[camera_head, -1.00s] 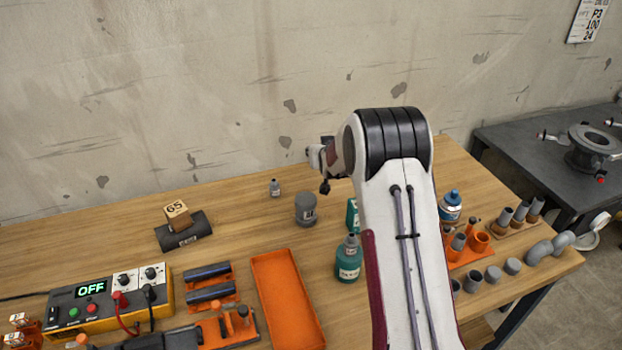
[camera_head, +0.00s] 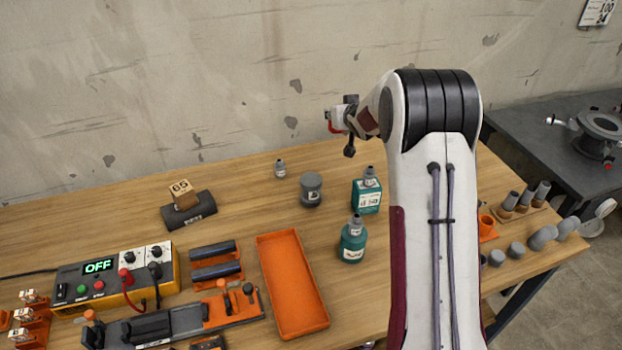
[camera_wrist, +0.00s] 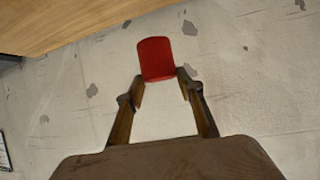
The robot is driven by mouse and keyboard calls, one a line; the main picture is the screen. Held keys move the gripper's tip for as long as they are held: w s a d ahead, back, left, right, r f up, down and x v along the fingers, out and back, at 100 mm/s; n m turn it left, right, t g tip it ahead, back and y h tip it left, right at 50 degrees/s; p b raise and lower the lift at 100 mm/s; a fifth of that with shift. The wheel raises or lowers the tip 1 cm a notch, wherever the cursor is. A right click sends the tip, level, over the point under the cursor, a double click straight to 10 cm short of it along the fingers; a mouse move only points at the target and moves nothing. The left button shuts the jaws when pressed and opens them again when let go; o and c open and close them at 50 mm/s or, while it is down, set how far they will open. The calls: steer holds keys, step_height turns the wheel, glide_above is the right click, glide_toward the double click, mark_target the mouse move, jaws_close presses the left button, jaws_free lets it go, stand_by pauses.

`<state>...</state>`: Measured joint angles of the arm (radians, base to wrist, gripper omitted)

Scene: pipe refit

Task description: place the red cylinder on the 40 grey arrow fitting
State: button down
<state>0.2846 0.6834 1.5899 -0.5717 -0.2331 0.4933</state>
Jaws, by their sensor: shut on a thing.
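The red cylinder (camera_wrist: 157,58) is between my gripper's fingertips (camera_wrist: 160,82) in the wrist view, sticking out past them with the wall behind it. In the head view a bit of its red side (camera_head: 333,125) shows at my gripper (camera_head: 340,117), high above the table's back part. My gripper is shut on it. A grey round fitting (camera_head: 311,190) with a dark-marked label stands upright on the table, below and left of my gripper. I cannot read whether its label says 40 or bears an arrow.
An orange tray (camera_head: 292,285) lies in front. A dark pipe (camera_head: 188,210) carries a wooden 65 block (camera_head: 182,193). Several grey fittings (camera_head: 516,251) stand at right, partly behind my arm.

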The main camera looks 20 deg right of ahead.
steer(key=shift+s+r, duration=0.6)
steer(key=shift+r, duration=0.75)
steer(key=n+y, duration=0.5)
glide_above(316, 182)
steer(key=shift+s+a+f, duration=0.1)
steer(key=shift+a+f, duration=0.05)
steer(key=shift+f, duration=0.05)
steer(key=shift+f, duration=0.1)
step_height(316, 182, down, 6)
steer(key=shift+f, duration=0.15)
steer(key=shift+f, duration=1.75)
steer(key=shift+f, duration=0.15)
